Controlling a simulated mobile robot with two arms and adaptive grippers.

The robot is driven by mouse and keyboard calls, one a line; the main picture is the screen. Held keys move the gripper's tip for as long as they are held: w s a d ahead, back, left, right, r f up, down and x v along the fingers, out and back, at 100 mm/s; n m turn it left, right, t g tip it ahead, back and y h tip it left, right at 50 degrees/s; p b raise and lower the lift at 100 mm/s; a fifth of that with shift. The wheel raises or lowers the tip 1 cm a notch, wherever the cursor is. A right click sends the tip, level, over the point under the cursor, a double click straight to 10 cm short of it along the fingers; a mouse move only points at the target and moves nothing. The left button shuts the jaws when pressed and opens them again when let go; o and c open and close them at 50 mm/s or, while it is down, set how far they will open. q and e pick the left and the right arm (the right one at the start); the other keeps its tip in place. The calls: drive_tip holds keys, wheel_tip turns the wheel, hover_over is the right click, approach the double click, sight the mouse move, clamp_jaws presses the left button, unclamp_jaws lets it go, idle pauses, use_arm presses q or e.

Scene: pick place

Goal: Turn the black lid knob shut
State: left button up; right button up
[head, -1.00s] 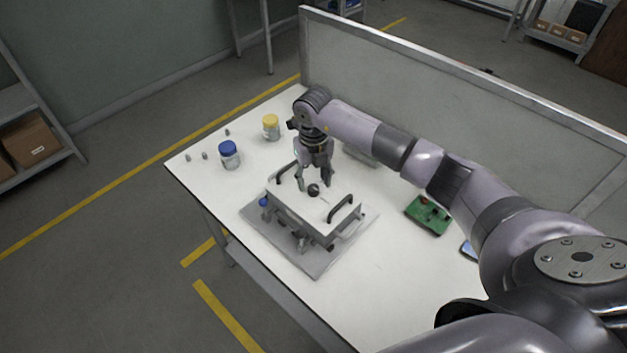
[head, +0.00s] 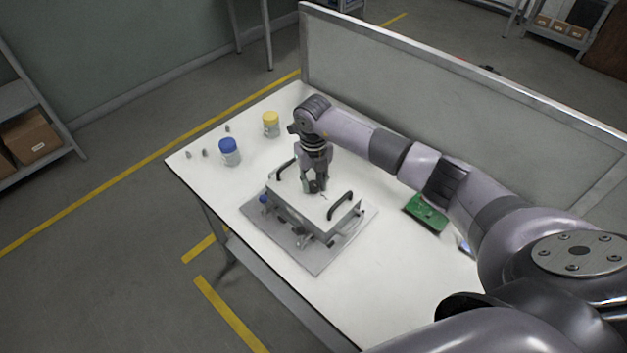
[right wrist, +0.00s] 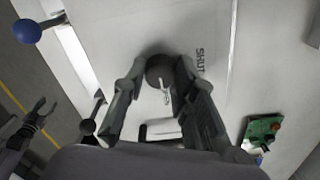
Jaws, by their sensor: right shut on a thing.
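The round black lid knob (right wrist: 159,68) sits on the light lid (head: 330,207) of a box, with a pale pointer line on it. The word SHUT (right wrist: 200,62) is printed on the lid to its right in the right wrist view. The pointer runs down in that view, not toward the word. My right gripper (head: 315,188) is over the lid, its fingers shut on the knob from both sides; it also shows in the right wrist view (right wrist: 162,78). My left gripper (right wrist: 42,108) shows at the left there, its fingers apart and empty, away from the box.
Two black handles (head: 341,206) stand up from the lid, flanking the knob. The box rests on a grey plate (head: 318,266). A blue-lidded jar (head: 229,152) and a yellow-lidded jar (head: 271,125) stand at the table's far left. A green board (head: 426,213) lies right; a partition (head: 420,95) runs behind.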

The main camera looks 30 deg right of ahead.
clamp_jaws()
drive_tip(key=n+b, duration=0.3)
drive_tip(key=shift+w+f, duration=0.1)
drive_tip(key=shift+f, duration=0.05)
drive_tip(key=n+b, duration=0.9)
drive_tip(key=n, duration=0.1)
drive_tip(key=shift+n, duration=0.4)
drive_tip(key=shift+r+n+b, duration=0.2)
drive_tip(key=shift+n+b, duration=1.1)
drive_tip(key=shift+n, duration=0.7)
drive_tip(key=o, duration=0.7)
unclamp_jaws()
